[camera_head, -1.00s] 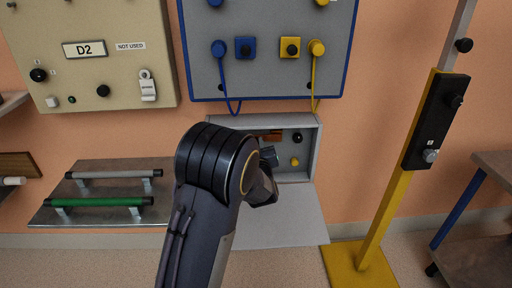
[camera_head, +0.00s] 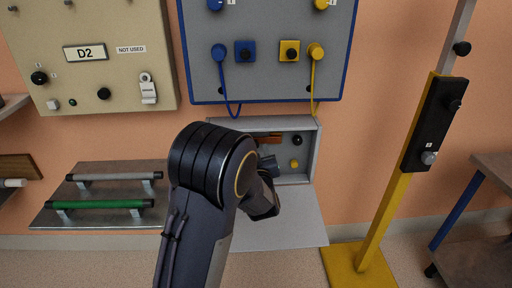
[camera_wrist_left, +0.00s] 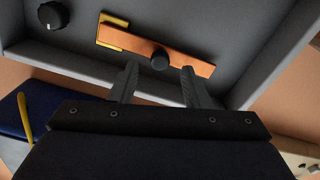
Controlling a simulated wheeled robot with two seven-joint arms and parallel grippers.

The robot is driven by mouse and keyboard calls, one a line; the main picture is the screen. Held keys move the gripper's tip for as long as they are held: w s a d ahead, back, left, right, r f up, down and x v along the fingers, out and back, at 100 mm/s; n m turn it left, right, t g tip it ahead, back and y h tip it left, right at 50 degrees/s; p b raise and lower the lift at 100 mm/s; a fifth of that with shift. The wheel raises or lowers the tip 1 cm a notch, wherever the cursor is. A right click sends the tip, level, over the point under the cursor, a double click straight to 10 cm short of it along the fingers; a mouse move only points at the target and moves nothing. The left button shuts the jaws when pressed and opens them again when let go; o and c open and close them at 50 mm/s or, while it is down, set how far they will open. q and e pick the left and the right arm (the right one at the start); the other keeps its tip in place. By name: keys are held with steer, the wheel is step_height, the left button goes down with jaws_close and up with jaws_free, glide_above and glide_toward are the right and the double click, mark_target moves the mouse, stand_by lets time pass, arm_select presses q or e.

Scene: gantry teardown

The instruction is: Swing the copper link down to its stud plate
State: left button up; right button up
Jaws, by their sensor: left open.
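The copper link (camera_wrist_left: 180,58) is a flat bar with a round black knob (camera_wrist_left: 159,60) near its middle. A yellow plate (camera_wrist_left: 106,42) shows behind and beside one end of it; I cannot tell whether this is the stud plate. In the head view the link (camera_head: 268,139) lies roughly level in the open grey box, partly hidden by my arm. My left gripper (camera_wrist_left: 159,78) is open, its fingers spread to either side of the knob and just short of it, with nothing visibly held. In the head view my left gripper (camera_head: 271,166) is at the box opening.
The grey box (camera_head: 317,150) holds a black dial (camera_head: 297,139) and a yellow knob (camera_head: 294,163); its lid (camera_head: 285,220) hangs open below. A blue-framed panel (camera_head: 266,75) with blue and yellow cables is above. A yellow post (camera_head: 385,215) stands at right.

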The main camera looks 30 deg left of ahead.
arm_select(q)
steer(key=v, duration=0.4)
steer(key=shift+s+d+p, duration=0.15)
steer(key=shift+s+p, duration=0.1)
steer(key=shift+p, duration=0.05)
